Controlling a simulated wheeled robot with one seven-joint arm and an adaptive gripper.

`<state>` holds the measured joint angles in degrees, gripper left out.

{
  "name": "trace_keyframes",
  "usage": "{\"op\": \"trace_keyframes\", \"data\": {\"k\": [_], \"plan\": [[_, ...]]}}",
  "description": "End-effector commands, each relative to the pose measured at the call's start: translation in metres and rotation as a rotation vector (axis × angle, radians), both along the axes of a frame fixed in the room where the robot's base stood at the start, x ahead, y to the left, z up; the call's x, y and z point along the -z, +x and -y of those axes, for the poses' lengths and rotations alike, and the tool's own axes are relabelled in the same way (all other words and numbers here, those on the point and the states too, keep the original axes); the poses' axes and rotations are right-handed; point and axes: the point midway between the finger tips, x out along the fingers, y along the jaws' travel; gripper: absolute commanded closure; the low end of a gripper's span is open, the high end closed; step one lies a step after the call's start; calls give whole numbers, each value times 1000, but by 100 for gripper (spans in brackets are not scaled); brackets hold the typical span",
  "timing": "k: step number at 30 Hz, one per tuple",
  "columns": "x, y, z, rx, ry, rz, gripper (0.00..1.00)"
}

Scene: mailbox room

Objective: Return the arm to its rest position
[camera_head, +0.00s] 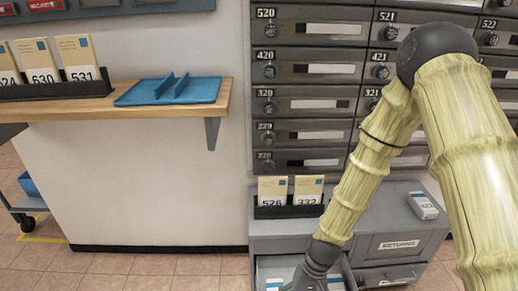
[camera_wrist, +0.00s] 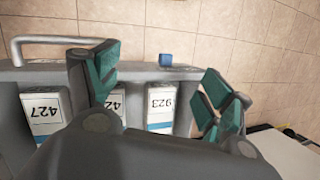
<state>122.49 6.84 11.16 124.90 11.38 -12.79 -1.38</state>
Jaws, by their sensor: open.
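My gripper (camera_head: 312,273) reaches down into an open drawer (camera_head: 263,270) at the bottom of the head view; its fingertips are hidden there. In the wrist view my gripper (camera_wrist: 160,88) is open, with teal pads wide apart and nothing between them. Below it, white boxes stand in the drawer: one marked 427 (camera_wrist: 41,112), one partly hidden behind a finger (camera_wrist: 113,103), and one marked 923 (camera_wrist: 160,104). My arm is bent, its elbow high on the right in front of the lockers.
Numbered lockers (camera_head: 308,75) cover the wall. The grey cabinet (camera_head: 400,235) carries a box marked 421 (camera_head: 422,205) and a rack with cards 526 (camera_head: 272,189) and 332 (camera_head: 308,189). A wooden shelf (camera_head: 215,103) holds a blue tray (camera_head: 140,95).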

Motion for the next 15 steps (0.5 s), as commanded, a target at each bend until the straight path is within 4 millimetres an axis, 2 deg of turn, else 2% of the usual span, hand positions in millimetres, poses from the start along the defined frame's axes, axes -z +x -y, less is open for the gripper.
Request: {"op": "trace_keyframes", "data": {"k": [1,3,13,15], "plan": [[10,-15,1,14,5,-20,20],[24,-31,3,28,2,-28,20],[74,-100,17,79,-23,-52,20],[91,-116,25,76,-48,-37,20]]}}
